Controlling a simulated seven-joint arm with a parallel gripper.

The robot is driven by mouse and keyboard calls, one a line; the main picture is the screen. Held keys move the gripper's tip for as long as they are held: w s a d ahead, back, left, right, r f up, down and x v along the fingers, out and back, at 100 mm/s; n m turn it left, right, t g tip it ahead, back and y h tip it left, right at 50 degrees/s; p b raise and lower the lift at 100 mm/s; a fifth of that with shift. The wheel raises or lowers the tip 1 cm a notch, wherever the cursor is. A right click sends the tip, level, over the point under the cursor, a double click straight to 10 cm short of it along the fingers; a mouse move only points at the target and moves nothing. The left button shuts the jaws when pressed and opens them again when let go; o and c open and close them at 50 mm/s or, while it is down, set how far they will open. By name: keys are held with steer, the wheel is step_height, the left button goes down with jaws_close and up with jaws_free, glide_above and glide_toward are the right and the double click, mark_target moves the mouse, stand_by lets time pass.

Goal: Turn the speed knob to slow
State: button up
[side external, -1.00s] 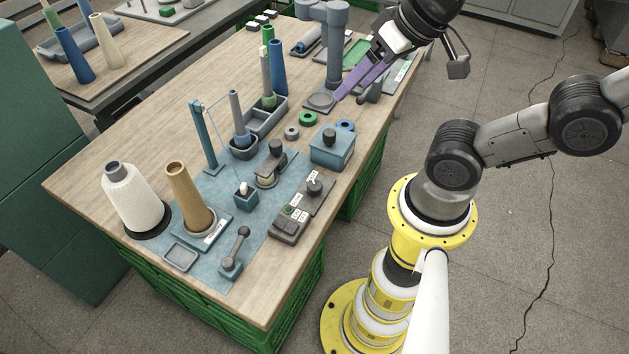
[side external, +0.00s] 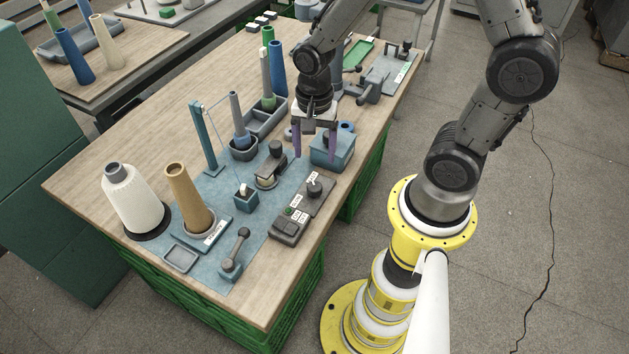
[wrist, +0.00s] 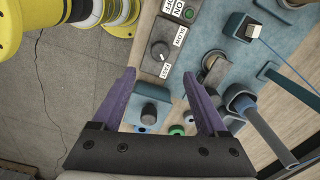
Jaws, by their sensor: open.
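The speed knob (side external: 314,187) is a dark round knob on a grey control box (side external: 290,227) near the table's right edge. In the wrist view the knob (wrist: 160,50) sits between two white labels, SLOW (wrist: 180,37) and FAST (wrist: 165,70). Its exact pointer direction is too small to tell. My gripper (side external: 314,152) has purple fingers and points down, above and behind the knob, close to the blue box. In the wrist view my gripper (wrist: 159,76) is open and empty, with the knob just beyond the fingertips, untouched.
A blue box with a dark knob (side external: 331,150) stands behind the control box, near my fingers. A dark-topped post (side external: 275,150) and a small blue cup (side external: 246,195) stand to the left. A lever (side external: 240,238) stands in front. The floor lies right of the table.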

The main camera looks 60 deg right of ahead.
mark_target(315, 186)
step_height(315, 186, down, 11)
stand_by(0.4)
jaws_close()
